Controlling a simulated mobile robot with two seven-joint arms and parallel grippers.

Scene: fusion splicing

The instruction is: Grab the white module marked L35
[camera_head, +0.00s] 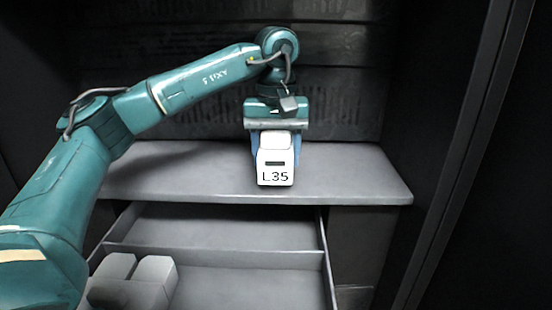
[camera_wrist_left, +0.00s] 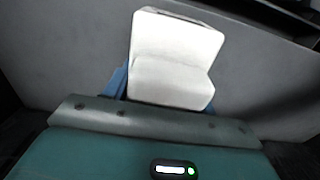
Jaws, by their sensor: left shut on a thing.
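The white module marked L35 (camera_head: 275,168) is on or just above the grey shelf top in the head view, its label facing the camera. My left gripper (camera_head: 276,145) comes down from above and behind it and is shut on it, with blue fingers at its sides. In the left wrist view the white module (camera_wrist_left: 174,62) sits between the blue fingers of the left gripper (camera_wrist_left: 165,88). I cannot tell whether the module touches the shelf. My right gripper is not in view.
The grey shelf top (camera_head: 350,180) is otherwise clear. Below it an open drawer (camera_head: 230,258) has compartments. Light grey blocks (camera_head: 153,275) are at its lower left, partly behind my left arm. Dark cabinet walls (camera_head: 470,130) close in the sides and back.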

